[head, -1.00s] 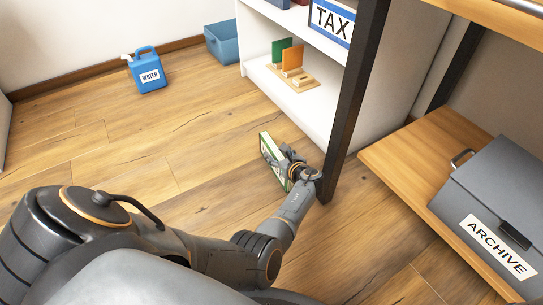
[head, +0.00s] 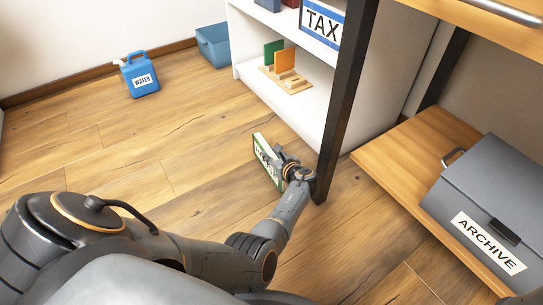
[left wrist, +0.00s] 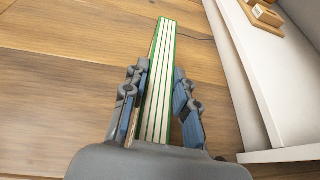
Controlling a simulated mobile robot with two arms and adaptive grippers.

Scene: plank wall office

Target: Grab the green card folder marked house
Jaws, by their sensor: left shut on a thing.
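The green card folder (head: 264,156) shows a white label with dark lettering partly hidden by my gripper. I cannot read the whole word. My left gripper (head: 283,164) is shut on it, above the wooden floor beside the white shelf. In the left wrist view the folder (left wrist: 160,75) stands edge-on between the two fingers of the gripper (left wrist: 157,98), with green covers and pale layers inside.
A white shelf (head: 302,107) with a TAX sign and a wooden holder (head: 286,80) stands just beyond. A dark post (head: 342,110) is close right of my gripper. A grey ARCHIVE box (head: 490,190) sits on a wooden shelf. A blue water can (head: 140,75) and open floor lie left.

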